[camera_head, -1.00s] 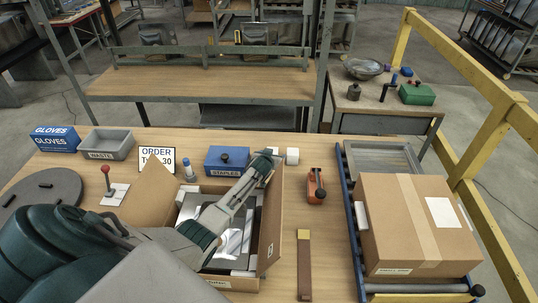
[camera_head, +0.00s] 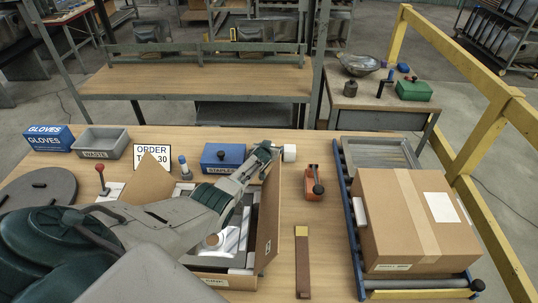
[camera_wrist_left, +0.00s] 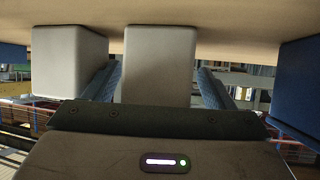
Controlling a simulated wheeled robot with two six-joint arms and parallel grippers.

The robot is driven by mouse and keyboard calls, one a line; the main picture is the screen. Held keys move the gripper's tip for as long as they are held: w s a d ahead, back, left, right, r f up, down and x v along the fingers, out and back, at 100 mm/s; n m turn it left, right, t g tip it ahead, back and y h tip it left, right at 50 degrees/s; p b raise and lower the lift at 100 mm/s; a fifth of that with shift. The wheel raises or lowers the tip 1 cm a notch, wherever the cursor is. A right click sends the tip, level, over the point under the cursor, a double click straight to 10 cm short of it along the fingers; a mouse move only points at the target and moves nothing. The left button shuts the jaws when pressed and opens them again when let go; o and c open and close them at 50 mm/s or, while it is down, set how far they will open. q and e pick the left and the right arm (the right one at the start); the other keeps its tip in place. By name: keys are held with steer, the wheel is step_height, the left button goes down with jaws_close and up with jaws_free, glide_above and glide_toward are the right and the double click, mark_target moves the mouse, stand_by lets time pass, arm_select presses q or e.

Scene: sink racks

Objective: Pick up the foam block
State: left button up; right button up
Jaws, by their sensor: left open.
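Two pale blocks show ahead of my left gripper (camera_head: 268,149) in the left wrist view, and I cannot tell for sure which is the foam block. One pale block (camera_wrist_left: 160,62) stands between the lines of my open fingers, with no clear contact. The other pale block (camera_wrist_left: 68,60) stands outside the fingers on the left. In the head view, one white block (camera_head: 289,153) shows just right of my left fingertips, and the gripper hides what is behind it. My left gripper is open and reaches over the open carton (camera_head: 267,222). My right gripper is not in view.
A blue staples box (camera_head: 223,157) stands just left of my left gripper. An orange tool (camera_head: 314,184) lies to its right. A closed carton (camera_head: 405,215) sits on the roller stand at the right.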

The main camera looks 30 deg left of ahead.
arm_select(q)
steer(key=c, duration=1.2)
steer(key=shift+r, duration=0.1)
